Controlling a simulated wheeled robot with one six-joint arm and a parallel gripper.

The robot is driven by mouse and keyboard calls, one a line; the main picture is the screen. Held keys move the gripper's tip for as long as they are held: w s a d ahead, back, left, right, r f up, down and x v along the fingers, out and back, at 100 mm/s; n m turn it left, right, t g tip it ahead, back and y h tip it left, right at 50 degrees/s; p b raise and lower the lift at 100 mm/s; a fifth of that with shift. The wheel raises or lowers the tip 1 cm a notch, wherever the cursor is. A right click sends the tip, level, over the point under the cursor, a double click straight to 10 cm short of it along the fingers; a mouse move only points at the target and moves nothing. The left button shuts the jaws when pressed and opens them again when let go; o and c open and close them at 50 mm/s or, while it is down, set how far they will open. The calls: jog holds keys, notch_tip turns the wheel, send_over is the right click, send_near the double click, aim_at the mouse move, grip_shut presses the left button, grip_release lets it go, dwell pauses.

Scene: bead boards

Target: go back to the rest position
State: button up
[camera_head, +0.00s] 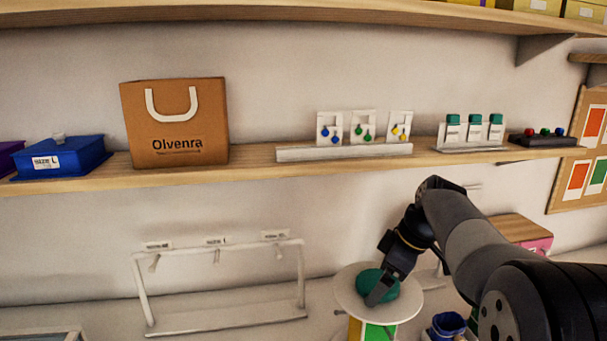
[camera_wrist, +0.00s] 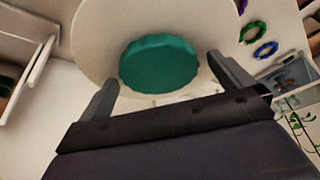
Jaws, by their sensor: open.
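My gripper (camera_head: 374,292) is at the lower right of the head view, over a round white stand (camera_head: 347,297). A dark green scalloped disc (camera_head: 391,290) lies on the stand's top, partly hidden by my gripper. In the wrist view my gripper (camera_wrist: 170,88) has its two fingers wide apart. The green disc (camera_wrist: 160,62) lies ahead of and between the fingertips, on the white round top (camera_wrist: 100,30). I see nothing held. Whether the fingers touch the disc cannot be told.
A white rack (camera_head: 225,322) with hooks stands left of the stand. A wooden shelf (camera_head: 250,168) above bears a brown bag (camera_head: 175,125), a blue box (camera_head: 62,157), earring cards (camera_head: 362,127) and bottles (camera_head: 474,130). A blue cup (camera_head: 449,325) stands beside my arm. Bead rings (camera_wrist: 265,50) lie at right.

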jog(key=m, duration=0.2)
jog(key=m+t+b, duration=0.1)
jog(key=m, duration=0.1)
jog(key=shift+s+a+t+h, duration=0.15)
jog(key=shift+t+h, duration=0.15)
jog(key=shift+h, duration=0.1)
jog(key=m+h, duration=0.1)
jog(key=m, duration=0.1)
jog(key=m+b, duration=0.1)
jog(key=m, duration=0.2)
jog(key=shift+s+a+t+h+b, duration=0.1)
jog(key=shift+a+t+h+b, duration=0.05)
jog(key=shift+t+h+b, duration=0.2)
jog(key=shift+v, duration=3.05)
jog(key=shift+s, duration=0.1)
